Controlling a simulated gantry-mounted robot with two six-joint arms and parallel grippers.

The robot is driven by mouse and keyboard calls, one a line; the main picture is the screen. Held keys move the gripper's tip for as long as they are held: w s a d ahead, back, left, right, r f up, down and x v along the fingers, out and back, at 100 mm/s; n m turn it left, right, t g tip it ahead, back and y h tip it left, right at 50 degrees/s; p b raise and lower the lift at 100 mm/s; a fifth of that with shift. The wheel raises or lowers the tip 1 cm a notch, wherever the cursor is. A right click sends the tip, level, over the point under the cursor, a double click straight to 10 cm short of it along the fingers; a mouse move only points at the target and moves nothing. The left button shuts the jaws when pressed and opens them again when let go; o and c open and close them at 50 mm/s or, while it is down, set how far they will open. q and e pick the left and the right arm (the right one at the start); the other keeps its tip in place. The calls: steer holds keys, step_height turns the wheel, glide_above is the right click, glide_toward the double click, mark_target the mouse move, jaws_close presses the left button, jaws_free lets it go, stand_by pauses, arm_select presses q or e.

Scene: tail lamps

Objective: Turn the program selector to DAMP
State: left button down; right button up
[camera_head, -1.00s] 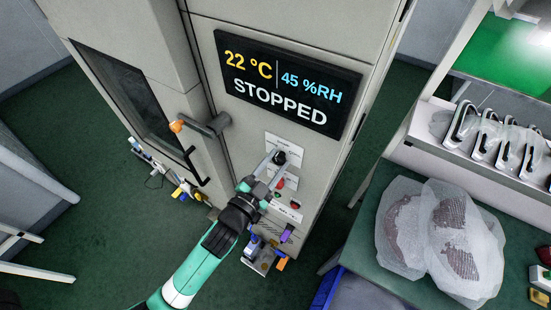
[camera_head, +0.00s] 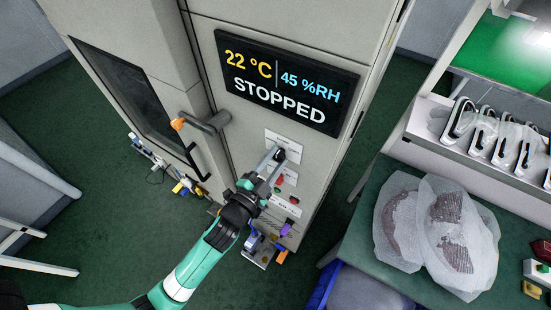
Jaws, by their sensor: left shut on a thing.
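The program selector (camera_head: 280,154) is a small black knob on a white label plate, on the grey cabinet's front below the display. My left gripper (camera_head: 274,158) reaches up to it from below and is shut on the knob. The fingers cover part of the knob and label, so the pointer position and the word DAMP cannot be read. The display (camera_head: 286,82) reads 22 °C, 45 %RH and STOPPED. My right gripper is not in view.
Red and green buttons (camera_head: 294,200) sit just below the selector, close to my left gripper. A door handle with an orange end (camera_head: 203,123) sticks out to the left. Bagged parts (camera_head: 440,230) lie on the green bench at right.

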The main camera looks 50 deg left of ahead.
arm_select(q)
steer(key=shift+c, duration=2.1)
jaws_free()
steer(key=shift+s, duration=0.1)
steer(key=b+v, duration=0.3)
steer(key=v, duration=0.8)
steer(key=shift+s, duration=0.25)
steer(key=shift+d+r, duration=0.1)
